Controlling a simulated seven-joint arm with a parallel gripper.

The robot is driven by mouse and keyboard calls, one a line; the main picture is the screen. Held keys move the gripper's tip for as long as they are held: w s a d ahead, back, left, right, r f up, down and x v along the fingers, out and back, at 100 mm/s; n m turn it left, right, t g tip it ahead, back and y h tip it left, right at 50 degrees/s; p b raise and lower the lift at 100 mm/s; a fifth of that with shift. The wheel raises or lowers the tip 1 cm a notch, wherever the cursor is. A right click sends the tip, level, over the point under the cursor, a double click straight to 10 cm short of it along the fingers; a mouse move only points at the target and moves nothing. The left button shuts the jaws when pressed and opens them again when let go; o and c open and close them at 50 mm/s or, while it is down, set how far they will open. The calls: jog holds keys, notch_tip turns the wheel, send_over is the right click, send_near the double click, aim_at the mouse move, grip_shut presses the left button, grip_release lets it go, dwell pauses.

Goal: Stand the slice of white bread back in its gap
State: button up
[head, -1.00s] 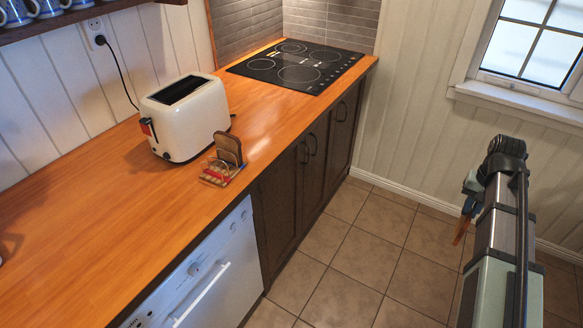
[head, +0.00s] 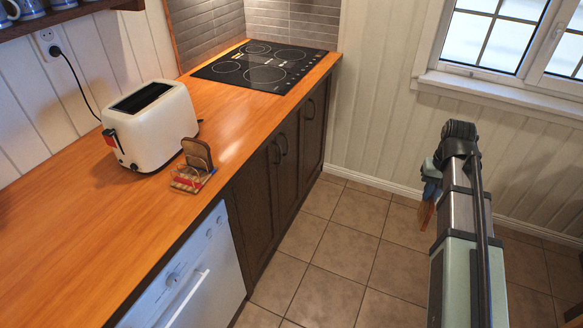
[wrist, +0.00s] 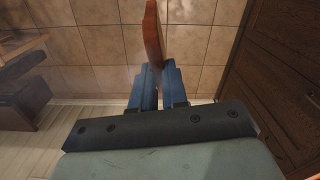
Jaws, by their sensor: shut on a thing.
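In the wrist view, my gripper (wrist: 156,80) is shut on a thin slice with a brown-orange edge (wrist: 153,32), seen edge-on, which looks like bread crust. Its faces are turned away, so I cannot tell if it is white bread. In the head view, the slice (head: 426,214) hangs below my gripper (head: 429,185), over the floor and well right of the counter. A small toast rack (head: 187,182) stands near the counter's front edge. A brown slice (head: 197,153) stands upright at its back. The rack's gaps are too small to make out clearly.
A white toaster (head: 152,128) stands close behind and left of the rack. A black hob (head: 262,68) is at the counter's far end. The wooden counter (head: 70,220) is clear to the left. Open tiled floor lies between my arm and the cupboards (head: 265,170).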

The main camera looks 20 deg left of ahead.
jog(key=a+r+n, duration=0.2)
jog(key=a+r, duration=0.1)
jog(key=a, duration=0.5)
jog(key=a+r+n, duration=0.2)
jog(key=a, duration=0.6)
notch_tip(320, 180, up, 16)
jog(key=n, duration=1.3)
send_over(193, 169)
jog(key=s+a, duration=0.1)
jog(key=a, duration=0.1)
jog(key=shift+r+y, duration=0.65)
jog(key=shift+y, duration=0.35)
notch_tip(193, 169, down, 10)
jog(key=shift+s+a, duration=0.15)
jog(key=shift+a, duration=0.15)
jog(key=o, duration=0.7)
jog(key=shift+c, duration=0.2)
